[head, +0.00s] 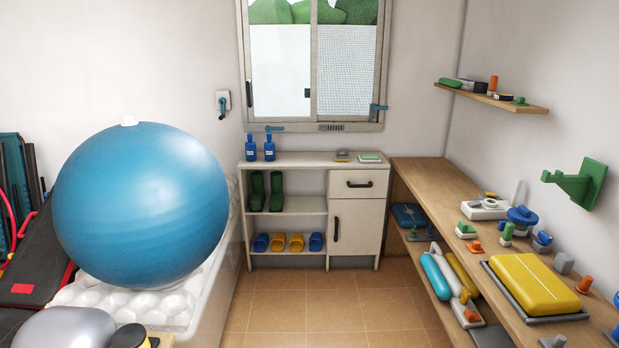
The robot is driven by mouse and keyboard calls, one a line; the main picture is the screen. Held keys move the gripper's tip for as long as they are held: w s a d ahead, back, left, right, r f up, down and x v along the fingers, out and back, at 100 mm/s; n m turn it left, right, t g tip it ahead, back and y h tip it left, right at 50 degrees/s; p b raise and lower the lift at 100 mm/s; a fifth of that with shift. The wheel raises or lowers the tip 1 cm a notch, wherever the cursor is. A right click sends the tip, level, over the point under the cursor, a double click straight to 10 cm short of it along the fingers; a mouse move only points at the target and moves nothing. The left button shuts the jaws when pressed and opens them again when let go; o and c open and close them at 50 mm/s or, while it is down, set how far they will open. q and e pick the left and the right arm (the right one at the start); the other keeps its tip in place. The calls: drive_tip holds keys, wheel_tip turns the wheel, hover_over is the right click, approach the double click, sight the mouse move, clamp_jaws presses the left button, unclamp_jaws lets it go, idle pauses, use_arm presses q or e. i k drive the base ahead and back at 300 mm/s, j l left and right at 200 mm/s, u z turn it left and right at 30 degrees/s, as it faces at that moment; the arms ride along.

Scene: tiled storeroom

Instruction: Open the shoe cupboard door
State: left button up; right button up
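The white shoe cupboard (288,219) stands against the far wall under the window. Its door (361,231) is on the lower right and is shut, with a dark vertical handle (336,229) near the door's left edge. Above the door is a shut drawer (374,193) with a dark horizontal handle. The open shelves on the left hold green boots (276,190) and blue and yellow slippers (296,243). Neither of my grippers is in view.
Tiled floor (315,302) is clear in front of the cupboard. A big blue ball (140,205) on a white bumpy-topped block stands left. A wooden bench (430,180) with a yellow case (535,283) and small items runs along the right wall.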

sight(356, 226)
drive_tip(key=i, duration=2.15)
drive_tip(key=j+u, duration=0.05)
drive_tip(key=j, duration=0.05)
